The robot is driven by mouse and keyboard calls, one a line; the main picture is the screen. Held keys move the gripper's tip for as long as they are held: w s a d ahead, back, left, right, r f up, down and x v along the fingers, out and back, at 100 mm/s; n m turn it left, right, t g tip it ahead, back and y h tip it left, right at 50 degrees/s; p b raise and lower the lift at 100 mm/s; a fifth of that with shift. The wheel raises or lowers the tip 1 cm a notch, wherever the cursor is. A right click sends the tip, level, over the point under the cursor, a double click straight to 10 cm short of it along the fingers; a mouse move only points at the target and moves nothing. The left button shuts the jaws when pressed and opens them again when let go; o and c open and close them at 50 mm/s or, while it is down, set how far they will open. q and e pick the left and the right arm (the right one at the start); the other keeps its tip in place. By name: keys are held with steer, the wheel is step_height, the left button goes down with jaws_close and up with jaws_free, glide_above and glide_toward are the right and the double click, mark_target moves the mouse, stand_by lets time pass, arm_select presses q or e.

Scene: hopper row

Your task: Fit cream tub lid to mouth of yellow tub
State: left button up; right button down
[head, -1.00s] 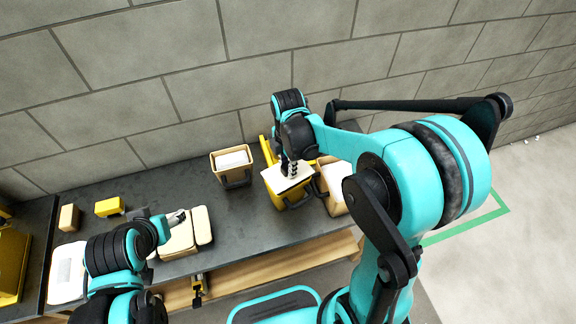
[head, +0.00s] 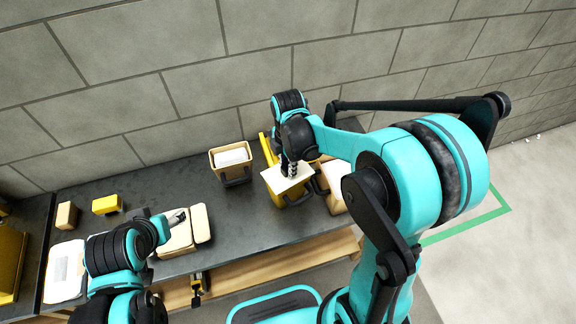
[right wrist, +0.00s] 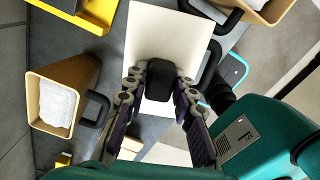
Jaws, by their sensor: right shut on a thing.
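The cream tub lid (head: 283,183) is a flat pale square over the mouth of the yellow tub (head: 297,200). My right gripper (head: 291,168) comes down on it from above. In the right wrist view the fingers (right wrist: 158,82) are shut on the lid's dark knob, with the pale lid (right wrist: 160,35) beneath. The lid hides the tub's mouth, and I cannot tell whether it rests on the rim or hovers. Some yellow wall and a dark handle show at the front. My left gripper (head: 178,217) is by the pale blocks at left; its jaws are unclear.
A tan tub with white contents (head: 231,158) stands left of the yellow tub. Another tan tub (head: 336,174) stands close at its right. A yellow panel (head: 266,150) rises behind. Pale blocks (head: 201,222) and a small yellow block (head: 107,204) lie left. The bench between is clear.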

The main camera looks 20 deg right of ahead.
steer(key=shift+f, duration=0.25)
steer(key=c, duration=1.7)
jaws_free()
steer(key=shift+f, duration=0.1)
steer(key=o, duration=0.5)
steer(key=shift+r, duration=0.2)
step_height(320, 180, up, 12)
steer(key=shift+f, duration=0.1)
